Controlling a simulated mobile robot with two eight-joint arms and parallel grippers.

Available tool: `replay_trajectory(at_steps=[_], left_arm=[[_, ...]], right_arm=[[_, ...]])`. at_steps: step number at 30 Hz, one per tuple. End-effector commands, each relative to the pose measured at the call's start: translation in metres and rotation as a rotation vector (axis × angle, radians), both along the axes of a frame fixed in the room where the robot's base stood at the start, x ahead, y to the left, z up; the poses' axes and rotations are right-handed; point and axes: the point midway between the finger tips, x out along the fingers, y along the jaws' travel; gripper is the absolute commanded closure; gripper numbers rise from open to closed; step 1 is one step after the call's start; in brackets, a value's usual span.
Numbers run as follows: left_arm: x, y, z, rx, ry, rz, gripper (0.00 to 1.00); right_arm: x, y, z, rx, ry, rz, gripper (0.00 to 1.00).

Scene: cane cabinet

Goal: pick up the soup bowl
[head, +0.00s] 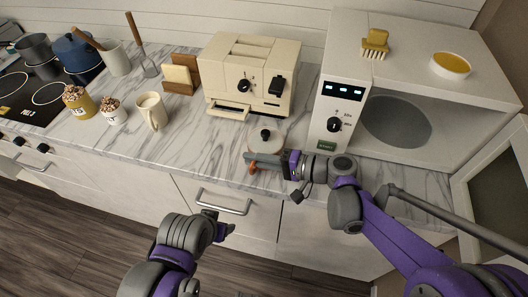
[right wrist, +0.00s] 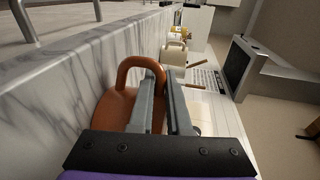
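The soup bowl (head: 252,168) is reddish brown with a pale lid (head: 262,136) and a black knob. It stands at the counter's front edge, left of the microwave. Its brown side and loop handle show large in the right wrist view (right wrist: 118,108). My right gripper (head: 262,160) is at the bowl's front, by the handle. In the right wrist view its two fingers (right wrist: 168,85) are close together and overlap the handle. I cannot tell whether the handle is between them. My left gripper (head: 226,229) is low in front of the drawers, away from the bowl; its fingers are unclear.
The microwave (head: 335,125) stands right of the bowl and a cream toaster oven (head: 225,88) behind it. A mug (head: 151,112) and two topped cups (head: 78,102) are further left. Bare marble lies left of the bowl. A drawer handle (head: 222,208) sticks out below.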

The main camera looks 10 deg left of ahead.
Motion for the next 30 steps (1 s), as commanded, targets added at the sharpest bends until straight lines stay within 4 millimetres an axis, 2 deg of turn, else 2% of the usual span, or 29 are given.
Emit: replay_trajectory(at_steps=[1, 2, 30], left_arm=[[0.0, 0.0, 0.0, 0.0, 0.0, 0.0, 0.35], [0.0, 0.0, 0.0, 0.0, 0.0, 0.0, 0.35], [0.0, 0.0, 0.0, 0.0, 0.0, 0.0, 0.35]], right_arm=[[0.0, -0.0001, 0.0, 0.0, 0.0, 0.0, 0.95], [0.0, -0.0001, 0.0, 0.0, 0.0, 0.0, 1.0], [0.0, -0.0003, 0.0001, 0.0, 0.0, 0.0, 1.0]])
